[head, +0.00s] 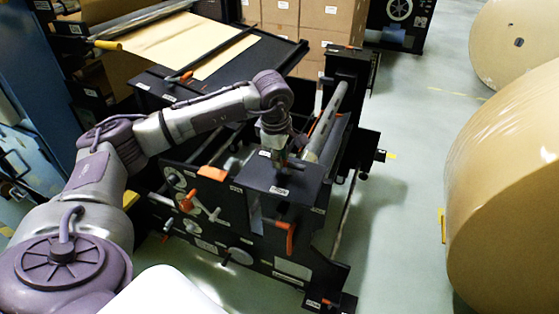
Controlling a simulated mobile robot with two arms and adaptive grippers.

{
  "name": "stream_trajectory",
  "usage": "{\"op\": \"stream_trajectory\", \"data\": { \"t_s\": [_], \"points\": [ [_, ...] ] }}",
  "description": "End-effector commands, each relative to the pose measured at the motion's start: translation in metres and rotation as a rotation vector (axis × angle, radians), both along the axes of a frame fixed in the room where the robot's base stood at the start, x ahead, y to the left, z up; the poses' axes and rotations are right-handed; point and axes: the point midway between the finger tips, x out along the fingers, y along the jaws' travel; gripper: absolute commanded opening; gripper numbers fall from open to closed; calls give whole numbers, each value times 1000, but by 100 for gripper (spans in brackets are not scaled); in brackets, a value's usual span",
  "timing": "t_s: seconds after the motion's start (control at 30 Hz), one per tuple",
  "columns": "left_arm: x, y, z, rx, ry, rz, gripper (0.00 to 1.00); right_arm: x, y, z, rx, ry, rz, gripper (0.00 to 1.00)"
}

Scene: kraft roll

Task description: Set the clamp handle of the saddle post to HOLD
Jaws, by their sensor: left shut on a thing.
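The saddle post (296,184) is a black block with a small white label on top, at the near right end of the black roll stand. My left gripper (280,158) reaches down from above to the top of this post. The label's text is too small to read, so I cannot tell which setting the handle is at. My right gripper is not in view.
An orange lever (290,236) hangs on the stand's front, and another orange part (212,173) sits left of the post. A grey shaft (328,120) lies behind the gripper. Large kraft rolls (510,190) stand at right. The green floor between is clear.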

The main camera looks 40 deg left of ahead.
Motion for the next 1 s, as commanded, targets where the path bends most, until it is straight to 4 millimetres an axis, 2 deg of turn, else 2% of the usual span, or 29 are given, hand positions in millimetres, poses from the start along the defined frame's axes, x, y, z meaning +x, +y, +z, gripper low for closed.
{"op": "stream_trajectory", "data": {
  "t_s": [0.5, 0.53, 0.67, 1.0],
  "points": [
    [1, 0, 2, -1, -4, -18, 0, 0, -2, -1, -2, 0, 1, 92],
    [1, 0, 2, -1, -4, -18, 24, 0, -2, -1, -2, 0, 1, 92],
    [1, 0, 1, 0, -3, -16, 44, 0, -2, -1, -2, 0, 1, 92],
    [0, 0, 4, -1, -1, -15, 44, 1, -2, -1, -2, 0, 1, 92]
  ]
}}
